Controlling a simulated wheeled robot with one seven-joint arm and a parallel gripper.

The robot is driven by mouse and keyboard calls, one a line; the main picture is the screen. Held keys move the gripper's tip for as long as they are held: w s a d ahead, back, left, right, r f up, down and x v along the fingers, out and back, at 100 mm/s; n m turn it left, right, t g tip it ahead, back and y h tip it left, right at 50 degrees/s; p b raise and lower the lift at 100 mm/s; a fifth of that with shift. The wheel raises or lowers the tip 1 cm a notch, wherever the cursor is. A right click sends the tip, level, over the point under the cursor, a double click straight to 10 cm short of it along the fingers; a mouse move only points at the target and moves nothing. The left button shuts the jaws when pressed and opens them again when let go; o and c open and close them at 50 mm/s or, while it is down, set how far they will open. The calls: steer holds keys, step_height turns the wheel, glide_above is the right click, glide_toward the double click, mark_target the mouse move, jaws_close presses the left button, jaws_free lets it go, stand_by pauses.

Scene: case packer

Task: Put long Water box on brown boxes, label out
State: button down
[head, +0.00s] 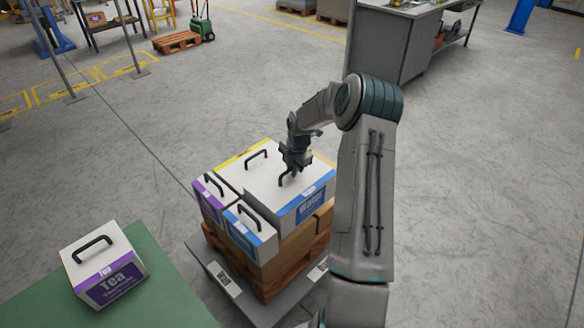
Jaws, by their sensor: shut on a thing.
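The long Water box (269,193) has a white top, a black handle and a blue Water label (311,206) on the side facing the camera. My gripper (287,174) is shut on its handle. The Water box is level above the brown boxes (296,246), beside other white boxes; whether it rests on the brown boxes or hangs just above them I cannot tell. A smaller blue-striped box (245,226) stands at its near left, a purple-striped box (213,190) at its left, and a yellow-striped box (240,160) behind it.
The stack stands on a wooden pallet (285,281) on a grey platform (262,312). A white and purple Tea box (110,265) sits on a green table (165,292) at lower left. A grey cabinet (392,48) stands behind. The floor at right is clear.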

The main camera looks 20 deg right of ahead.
steer(key=shift+w+f+b, duration=0.1)
steer(key=shift+f+b, duration=1.25)
steer(key=shift+f, duration=0.9)
steer(key=shift+f+b, duration=0.3)
steer(key=shift+f, duration=0.1)
steer(key=c, duration=1.4)
jaws_free()
steer(key=shift+o, duration=0.2)
steer(key=shift+f, duration=0.15)
step_height(320, 180, up, 20)
steer(key=m+h, duration=0.1)
steer(key=m, duration=0.3)
glide_above(293, 180)
steer(key=s+a, duration=0.6)
steer(key=s, duration=0.1)
steer(key=s+a+r+m, duration=0.1)
steer(key=s+a+m, duration=0.3)
steer(key=s+m, duration=0.2)
steer(key=s+a+r+m, duration=0.2)
steer(key=s+a+m, duration=0.2)
steer(key=s, duration=0.7)
steer(key=s+a+r+m+t, duration=0.1)
steer(key=s+a+m, duration=0.3)
steer(key=s+m, duration=0.4)
steer(key=shift+s+a+r+b, duration=0.15)
steer(key=shift+s+r+b, duration=0.3)
steer(key=shift+s+r, duration=0.2)
